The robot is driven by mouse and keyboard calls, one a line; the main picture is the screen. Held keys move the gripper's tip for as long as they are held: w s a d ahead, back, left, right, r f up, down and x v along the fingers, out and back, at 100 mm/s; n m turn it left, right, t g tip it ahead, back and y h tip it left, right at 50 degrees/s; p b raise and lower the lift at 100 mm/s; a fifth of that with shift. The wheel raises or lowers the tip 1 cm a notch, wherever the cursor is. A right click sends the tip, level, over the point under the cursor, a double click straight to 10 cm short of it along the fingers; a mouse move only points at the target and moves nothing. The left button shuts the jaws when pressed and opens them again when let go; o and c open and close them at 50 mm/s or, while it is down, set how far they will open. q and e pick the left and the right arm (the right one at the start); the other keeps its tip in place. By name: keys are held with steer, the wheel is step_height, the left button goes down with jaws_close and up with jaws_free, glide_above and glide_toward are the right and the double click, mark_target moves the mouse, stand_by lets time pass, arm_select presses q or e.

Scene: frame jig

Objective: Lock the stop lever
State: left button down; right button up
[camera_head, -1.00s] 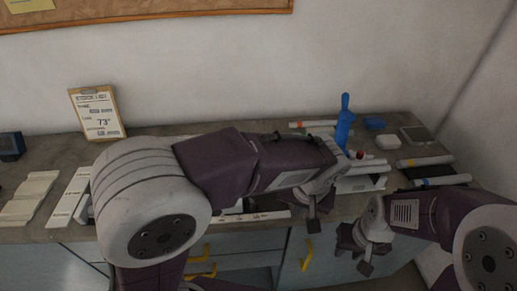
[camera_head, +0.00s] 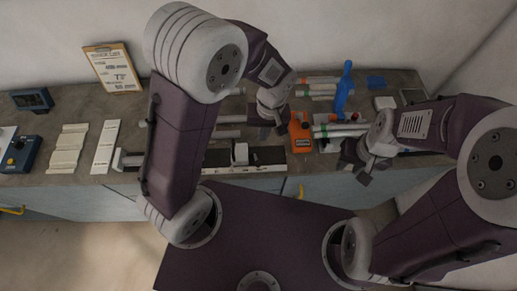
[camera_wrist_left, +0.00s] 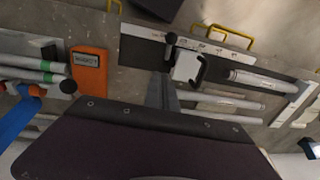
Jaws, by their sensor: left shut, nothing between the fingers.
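A long black and white jig rail lies along the front of the bench. On it sits a white stop block (camera_head: 241,154), also in the left wrist view (camera_wrist_left: 187,66), with a dark bracket-shaped handle at its right. A dark round-ended lever (camera_wrist_left: 171,40) stands beside the block in that view. My left gripper (camera_head: 281,122) is shut and empty, above the bench right of the block; in the wrist view its fingers (camera_wrist_left: 161,88) point toward the block, and I cannot tell if they touch anything. My right gripper (camera_head: 358,170) hangs near the front edge at right; its finger gap is unclear.
An orange box (camera_head: 300,133) stands right of the rail, with white tubes and a blue-handled tool (camera_head: 344,88) near it. White strips (camera_head: 105,147), a clipboard (camera_head: 114,68) and a dark display (camera_head: 32,100) are at left. Yellow drawer handles (camera_wrist_left: 231,34) project below the front edge.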

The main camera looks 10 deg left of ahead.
arm_select(q)
steer(key=f, duration=0.2)
steer(key=s+f, duration=0.1)
steer(key=f, duration=0.1)
steer(key=s+f, duration=0.1)
steer(key=f, duration=0.1)
steer(key=shift+s+a+f+p, duration=0.15)
steer(key=shift+a+f+p, duration=0.15)
steer(key=shift+a+p, duration=0.1)
steer(key=shift+s+f, duration=0.3)
